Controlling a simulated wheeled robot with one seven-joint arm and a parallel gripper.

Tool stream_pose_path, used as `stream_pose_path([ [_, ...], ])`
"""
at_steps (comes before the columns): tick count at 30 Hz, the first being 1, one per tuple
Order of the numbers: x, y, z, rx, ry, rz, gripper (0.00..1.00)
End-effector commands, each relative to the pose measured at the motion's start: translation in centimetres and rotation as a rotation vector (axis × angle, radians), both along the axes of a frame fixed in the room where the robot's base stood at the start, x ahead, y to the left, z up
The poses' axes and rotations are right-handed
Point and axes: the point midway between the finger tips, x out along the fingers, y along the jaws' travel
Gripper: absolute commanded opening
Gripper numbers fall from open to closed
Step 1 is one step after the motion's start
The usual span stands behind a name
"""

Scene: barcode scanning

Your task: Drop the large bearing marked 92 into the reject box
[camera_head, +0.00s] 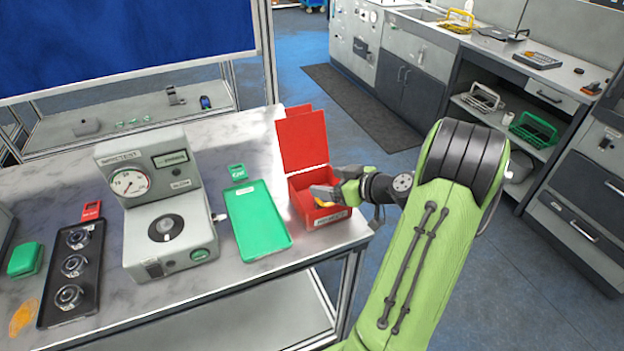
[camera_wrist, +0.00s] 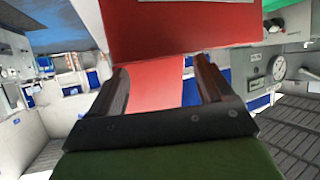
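The red reject box (camera_head: 322,217) stands at the right end of the table with its lid (camera_head: 303,142) raised. My gripper (camera_head: 322,194) is over its opening, with the fingers reaching in from the right. In the wrist view my gripper (camera_wrist: 163,85) has its fingers apart, with red box surface showing between them and no bearing visible there. Three metal bearings (camera_head: 73,265) sit in the black tray (camera_head: 60,308) at the left. No 92 mark is readable, so I cannot tell which bearing is the large one. Much of the box's inside is hidden.
A grey tester (camera_head: 142,165) with a dial and a dark round piece on its base stands mid-table. An empty green tray (camera_head: 256,220) lies between it and the red box. A green box (camera_head: 25,260) is at far left. Floor lies beyond the table's right edge.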

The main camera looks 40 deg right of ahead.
Motion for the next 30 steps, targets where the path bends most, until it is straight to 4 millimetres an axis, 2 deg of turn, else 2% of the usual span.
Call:
stream_pose_path([
  [3, 0.0, 0.0, 0.0, 0.0, 0.001, 0.0, 0.94],
  [11, -0.5, -0.2, 0.2, 0.0, 0.003, -0.003, 0.94],
  [14, -2.1, -0.5, 1.0, 0.0, 0.003, -0.007, 0.94],
  [24, -10.6, -1.8, 5.2, -0.002, 0.001, -0.007, 0.94],
  [30, -13.6, -2.2, 6.7, -0.002, 0.001, -0.004, 0.94],
])
